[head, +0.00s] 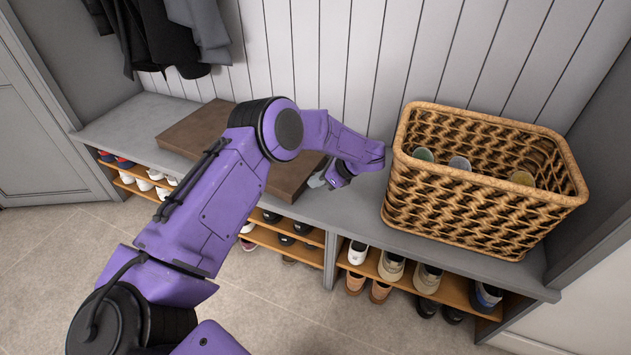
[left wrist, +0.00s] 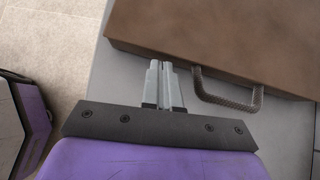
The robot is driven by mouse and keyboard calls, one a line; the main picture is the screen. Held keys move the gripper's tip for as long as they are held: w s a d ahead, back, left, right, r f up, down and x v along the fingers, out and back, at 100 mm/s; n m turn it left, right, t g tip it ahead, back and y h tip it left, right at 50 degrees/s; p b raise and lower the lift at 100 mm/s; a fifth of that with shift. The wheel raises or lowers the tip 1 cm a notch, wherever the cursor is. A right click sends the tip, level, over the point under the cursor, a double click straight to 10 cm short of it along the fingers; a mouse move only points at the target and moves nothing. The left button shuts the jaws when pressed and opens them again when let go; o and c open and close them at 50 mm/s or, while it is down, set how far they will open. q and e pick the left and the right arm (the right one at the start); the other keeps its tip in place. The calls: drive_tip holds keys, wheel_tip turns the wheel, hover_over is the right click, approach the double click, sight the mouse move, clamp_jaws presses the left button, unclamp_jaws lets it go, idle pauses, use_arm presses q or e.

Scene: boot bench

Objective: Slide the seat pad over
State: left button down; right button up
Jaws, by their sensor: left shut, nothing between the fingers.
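The brown seat pad (head: 196,131) lies flat on the grey bench top, left of the wicker basket, partly hidden behind my purple left arm. In the left wrist view the pad (left wrist: 225,32) fills the upper right, with a dark loop handle (left wrist: 228,97) on its near side. My left gripper (head: 318,181) is at the pad's right end in the head view. In the left wrist view its fingers (left wrist: 161,64) are shut with nothing between them, pointing at the pad's edge beside the handle. Whether the tips touch the pad I cannot tell. My right gripper is not in view.
A wicker basket (head: 455,205) with several cups or jars stands on the bench's right part. The bench top (head: 345,215) is bare between pad and basket, and left of the pad. Shoes fill the shelves below. Clothes hang at upper left.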

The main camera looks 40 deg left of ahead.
use_arm(q)
drive_tip(key=shift+s+a+r, duration=0.1)
drive_tip(key=shift+a, duration=0.15)
drive_tip(key=shift+a, duration=0.1)
